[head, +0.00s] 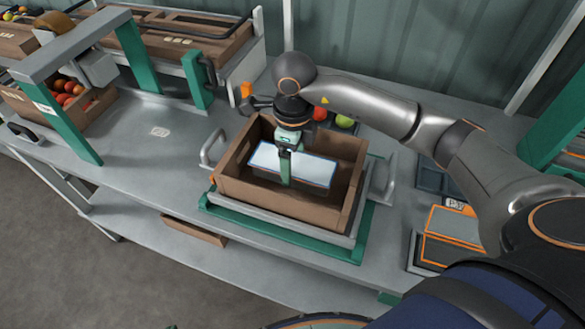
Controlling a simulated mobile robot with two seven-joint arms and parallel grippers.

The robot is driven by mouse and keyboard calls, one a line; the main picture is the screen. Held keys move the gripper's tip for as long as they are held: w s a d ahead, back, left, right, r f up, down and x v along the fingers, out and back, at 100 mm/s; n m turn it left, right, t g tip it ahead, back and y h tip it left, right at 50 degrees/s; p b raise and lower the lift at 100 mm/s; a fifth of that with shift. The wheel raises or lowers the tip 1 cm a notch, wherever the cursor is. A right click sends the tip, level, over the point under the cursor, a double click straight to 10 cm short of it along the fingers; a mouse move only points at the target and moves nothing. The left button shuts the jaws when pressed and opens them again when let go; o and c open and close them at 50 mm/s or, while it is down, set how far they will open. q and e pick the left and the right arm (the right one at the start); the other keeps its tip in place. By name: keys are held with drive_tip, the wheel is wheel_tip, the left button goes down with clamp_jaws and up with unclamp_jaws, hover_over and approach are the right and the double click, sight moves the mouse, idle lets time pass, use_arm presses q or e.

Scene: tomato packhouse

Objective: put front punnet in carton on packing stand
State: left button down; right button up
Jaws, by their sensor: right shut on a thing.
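My right gripper (285,162) points down over the brown carton (285,203) and is shut on the front punnet (310,170). The punnet shows a pale, bluish-white top and dark sides. It is inside the carton's walls, towards the back left; I cannot tell whether it touches the carton floor. The carton stands on the packing stand (357,240), a grey tray on a green frame with raised metal handles at both sides. The gripper hides part of the punnet. My left gripper is not in the picture.
Red and green tomatoes (343,121) lie behind the carton. A crate of red tomatoes (98,101) stands at left under a grey and green frame (75,45). Orange-edged dark panels (455,226) lie at right. The bench (140,165) left of the stand is mostly clear.

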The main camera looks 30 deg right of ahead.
drive_tip(key=shift+w+f, duration=0.15)
drive_tip(key=shift+f, duration=1.75)
drive_tip(key=o, duration=1.1)
drive_tip(key=shift+c, duration=0.2)
wheel_tip(320, 180, up, 12)
drive_tip(key=shift+r, duration=0.2)
